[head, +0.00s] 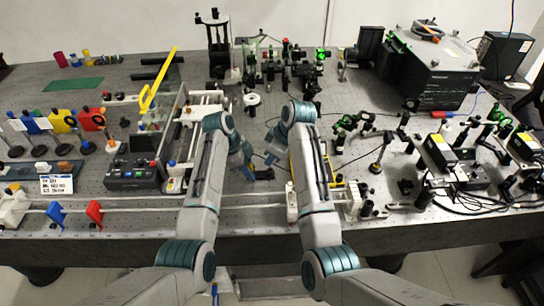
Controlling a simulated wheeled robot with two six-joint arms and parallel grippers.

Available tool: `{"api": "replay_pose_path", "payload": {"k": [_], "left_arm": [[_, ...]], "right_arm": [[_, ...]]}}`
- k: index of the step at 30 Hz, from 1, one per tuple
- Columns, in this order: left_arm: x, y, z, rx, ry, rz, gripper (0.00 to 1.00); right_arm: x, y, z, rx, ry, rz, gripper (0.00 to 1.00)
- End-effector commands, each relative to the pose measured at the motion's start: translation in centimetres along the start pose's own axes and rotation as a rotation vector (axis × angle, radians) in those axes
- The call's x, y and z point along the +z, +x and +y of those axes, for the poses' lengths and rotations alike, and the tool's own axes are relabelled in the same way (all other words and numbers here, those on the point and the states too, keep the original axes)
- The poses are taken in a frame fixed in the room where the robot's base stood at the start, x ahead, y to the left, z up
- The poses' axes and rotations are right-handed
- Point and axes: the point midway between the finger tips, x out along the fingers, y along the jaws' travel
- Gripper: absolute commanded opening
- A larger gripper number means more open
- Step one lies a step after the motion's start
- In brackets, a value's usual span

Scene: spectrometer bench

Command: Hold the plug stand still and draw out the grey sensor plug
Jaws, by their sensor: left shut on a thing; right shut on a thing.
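My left gripper (248,174) reaches down at the bench middle, its blue fingers shut at a small dark thing (264,174), which seems to be the plug stand. My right gripper (270,160) is just to the right and slightly farther back, its blue fingers shut close above the same spot. The grey sensor plug is too small and too covered by the fingers to make out. I cannot tell whether it sits in the stand or is apart from it.
A white rail (260,199) runs along the front of the bench. A yellow-edged unit (297,172) stands close right of the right gripper. A grey control box (135,175) is at left.

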Motion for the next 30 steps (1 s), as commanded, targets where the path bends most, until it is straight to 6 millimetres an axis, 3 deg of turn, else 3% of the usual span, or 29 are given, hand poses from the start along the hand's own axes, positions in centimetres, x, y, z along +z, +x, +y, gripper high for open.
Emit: {"api": "replay_pose_path", "payload": {"k": [1,4,5,16,30], "left_arm": [[0.0,-0.1,0.0,-0.001,0.000,0.000,0.36],[0.0,-0.1,0.0,-0.001,0.000,0.000,0.56],[0.0,-0.1,0.0,-0.001,0.000,0.000,0.58],[0.0,-0.8,-0.1,-0.003,0.000,0.000,0.58],[0.0,-9.7,-0.1,-0.004,0.001,0.000,0.58]], "right_arm": [[0.0,0.0,0.0,0.000,0.000,0.000,0.00],[0.0,0.0,0.0,0.000,0.000,0.000,0.00],[0.0,0.0,0.0,0.000,0.000,0.000,0.00],[0.0,0.0,0.0,-0.001,0.000,0.000,0.00],[0.0,0.0,0.0,0.000,0.000,0.000,0.00]]}}
